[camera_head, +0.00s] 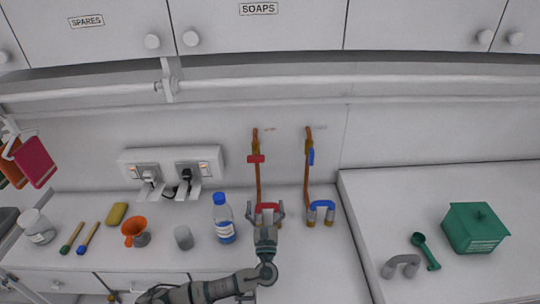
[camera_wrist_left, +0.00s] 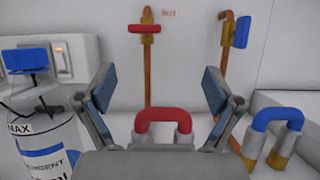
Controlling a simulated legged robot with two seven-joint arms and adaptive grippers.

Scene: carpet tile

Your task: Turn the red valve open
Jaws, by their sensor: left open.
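The red valve (camera_head: 256,158) sits on a copper pipe against the back wall, its handle lying crosswise to the pipe. It also shows in the left wrist view (camera_wrist_left: 144,28), up and left of centre. Below it a red U-shaped piece (camera_wrist_left: 163,118) stands on the counter. My left gripper (camera_head: 265,214) is open, its two fingers spread on either side of the red U-shaped piece as seen, below the valve and apart from it. Nothing is held between the fingers. My right gripper is not in view.
A blue valve (camera_head: 311,156) on a second pipe and a blue U-shaped piece (camera_head: 321,208) stand to the right. A detergent bottle (camera_head: 223,218) stands close left of my gripper. A socket box (camera_head: 172,169) is on the wall. A rail (camera_head: 300,80) runs above.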

